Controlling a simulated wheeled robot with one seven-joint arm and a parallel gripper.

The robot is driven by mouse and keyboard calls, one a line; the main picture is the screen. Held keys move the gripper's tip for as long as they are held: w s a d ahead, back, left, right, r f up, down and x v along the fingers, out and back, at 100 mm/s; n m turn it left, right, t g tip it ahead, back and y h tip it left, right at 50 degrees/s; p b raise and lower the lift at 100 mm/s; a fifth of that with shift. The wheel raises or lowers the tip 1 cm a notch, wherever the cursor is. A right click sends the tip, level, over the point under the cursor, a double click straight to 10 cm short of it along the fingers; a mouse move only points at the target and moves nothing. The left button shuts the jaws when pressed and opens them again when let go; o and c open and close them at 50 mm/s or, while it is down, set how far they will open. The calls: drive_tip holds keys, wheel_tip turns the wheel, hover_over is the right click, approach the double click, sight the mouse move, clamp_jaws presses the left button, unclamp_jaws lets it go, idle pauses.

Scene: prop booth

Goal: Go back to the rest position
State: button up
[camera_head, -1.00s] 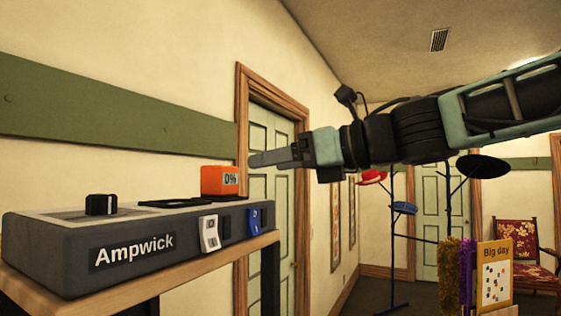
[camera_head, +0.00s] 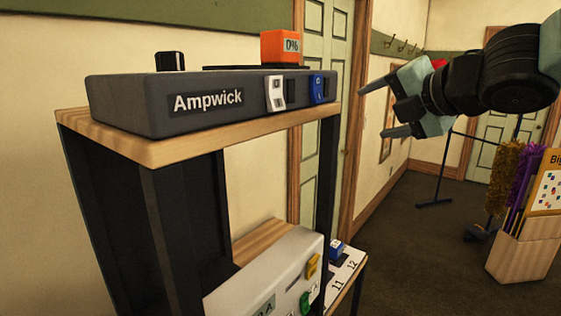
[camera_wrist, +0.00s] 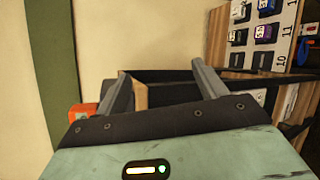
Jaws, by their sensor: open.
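My gripper (camera_head: 375,108) is open and empty in the head view, with its two fingers spread apart and pointing left. It hangs in the air to the right of the dark grey Ampwick console (camera_head: 208,103), clear of it. The wrist view also shows my gripper (camera_wrist: 160,82) with its fingers apart and nothing between them. The console stands on top of a wooden rack (camera_head: 130,148). It carries a black knob (camera_head: 170,61), an orange block reading 0% (camera_head: 281,47), a white switch (camera_head: 276,93) and a blue switch (camera_head: 318,88).
Below stand a pale box with coloured buttons (camera_head: 275,270) and a numbered board (camera_head: 345,275). A door (camera_head: 325,60) is behind. At right, a wooden bin (camera_head: 525,250) holds purple and gold tinsel. The dark floor (camera_head: 410,265) between is open.

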drive_tip(key=s+d+f+m+g+h, duration=0.25)
drive_tip(key=d+f+m, duration=0.25)
drive_tip(key=f+m, duration=0.25)
drive_tip(key=s+d+f+m+g+h, duration=0.1)
drive_tip(key=d+f+m+h, duration=0.2)
drive_tip(key=d+f+m, duration=0.35)
drive_tip(key=s+d+f+m+g, duration=0.3)
drive_tip(key=s+f+m+g, duration=0.4)
drive_tip(key=s+f+m, duration=0.6)
drive_tip(key=s+a+f+n+g+b, duration=0.1)
drive_tip(key=s+a+f+n+b, duration=0.2)
drive_tip(key=s+a, duration=0.3)
drive_tip(key=s+a+f+n+g+b, duration=0.1)
drive_tip(key=s+a+f+n+b, duration=0.2)
drive_tip(key=a, duration=0.9)
drive_tip(key=s+b, duration=0.1)
drive_tip(key=s, duration=0.2)
drive_tip(key=shift+s+a+n, duration=0.25)
drive_tip(key=shift+a+n, duration=0.05)
drive_tip(key=shift+n, duration=0.1)
drive_tip(key=shift+r, duration=0.1)
